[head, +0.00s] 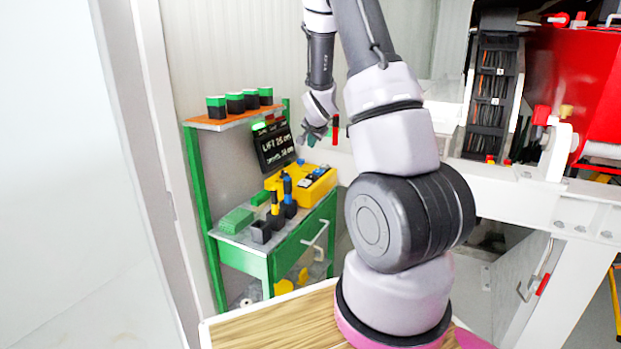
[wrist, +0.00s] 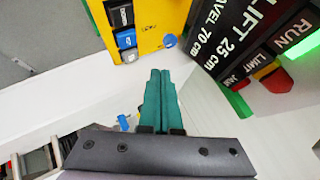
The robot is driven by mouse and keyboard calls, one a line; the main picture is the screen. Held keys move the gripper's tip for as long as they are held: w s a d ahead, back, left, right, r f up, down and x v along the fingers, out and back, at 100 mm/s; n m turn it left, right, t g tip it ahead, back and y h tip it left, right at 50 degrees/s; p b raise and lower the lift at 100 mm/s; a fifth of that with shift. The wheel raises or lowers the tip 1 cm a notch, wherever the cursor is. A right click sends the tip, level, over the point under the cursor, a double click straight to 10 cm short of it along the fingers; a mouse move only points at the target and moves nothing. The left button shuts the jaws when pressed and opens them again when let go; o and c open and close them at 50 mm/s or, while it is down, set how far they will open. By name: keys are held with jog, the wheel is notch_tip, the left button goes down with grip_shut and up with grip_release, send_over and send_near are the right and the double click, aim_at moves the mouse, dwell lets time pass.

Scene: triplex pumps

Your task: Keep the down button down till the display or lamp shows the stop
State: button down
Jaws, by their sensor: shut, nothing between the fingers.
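The yellow control box (head: 318,188) sits on the green bench in the head view. In the wrist view its yellow face (wrist: 160,12) carries a dark button (wrist: 120,15) and blue buttons (wrist: 126,39) with labels too small to read surely. The black display (head: 275,148) reads "LIFT 25 cm"; in the wrist view the display (wrist: 222,38) also reads "TRAVEL 70 cm". Beside the label RUN a green lamp (wrist: 303,45) glows; a red lamp (wrist: 266,70) by LIMIT looks dull. My gripper (head: 312,138) is shut and empty above the box, its teal fingertips (wrist: 160,73) apart from the buttons.
A shelf (head: 235,122) with several green-and-black blocks stands above the bench. Dark holders with blue and yellow tools (head: 288,195) stand in front of the box. A white beam (head: 500,185) and red machinery (head: 590,80) are on the right.

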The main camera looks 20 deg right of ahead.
aim_at(311, 177)
jog(key=shift+f, duration=4.4)
jog(key=shift+f, duration=0.1)
jog(key=shift+f, duration=0.3)
